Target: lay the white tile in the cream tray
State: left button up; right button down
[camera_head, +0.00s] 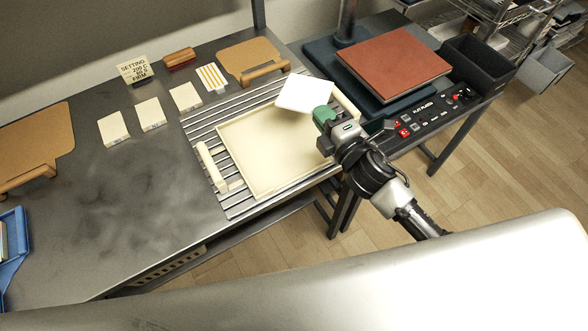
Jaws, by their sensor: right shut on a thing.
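The white tile (305,93) is a flat square plate above the upper right part of the cream tray. My right gripper (323,114), with green at its fingers, is shut on the tile's near right edge. The tile looks slightly tilted; its exact height over the tray is hard to tell. The cream tray (262,184) is a shallow square with a low rim, lying on a slatted metal rack. Its inside shows empty, and my gripper and the tile hide part of its right side. My left gripper is not in view.
A press with a reddish-brown plate (393,58) and a control panel (428,118) stands right of the tray. Several cream blocks (151,114), a sign (138,70) and a brown board (250,56) lie behind and left. The dark table's left middle is clear.

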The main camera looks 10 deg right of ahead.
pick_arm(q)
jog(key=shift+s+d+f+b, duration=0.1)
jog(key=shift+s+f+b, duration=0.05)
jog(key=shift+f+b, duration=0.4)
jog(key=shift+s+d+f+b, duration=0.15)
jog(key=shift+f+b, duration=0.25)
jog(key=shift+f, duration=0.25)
pick_arm(e)
jog(key=s+a+f, duration=0.3)
jog(key=s+f, duration=0.7)
jog(key=f, duration=0.1)
jog(key=shift+f, duration=0.25)
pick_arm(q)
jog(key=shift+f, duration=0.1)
pick_arm(e)
jog(key=shift+s+f, duration=0.1)
jog(key=shift+s, duration=0.05)
jog(key=shift+f+b, duration=0.3)
jog(key=shift+b, duration=0.05)
jog(key=c, duration=1.3)
grip_release()
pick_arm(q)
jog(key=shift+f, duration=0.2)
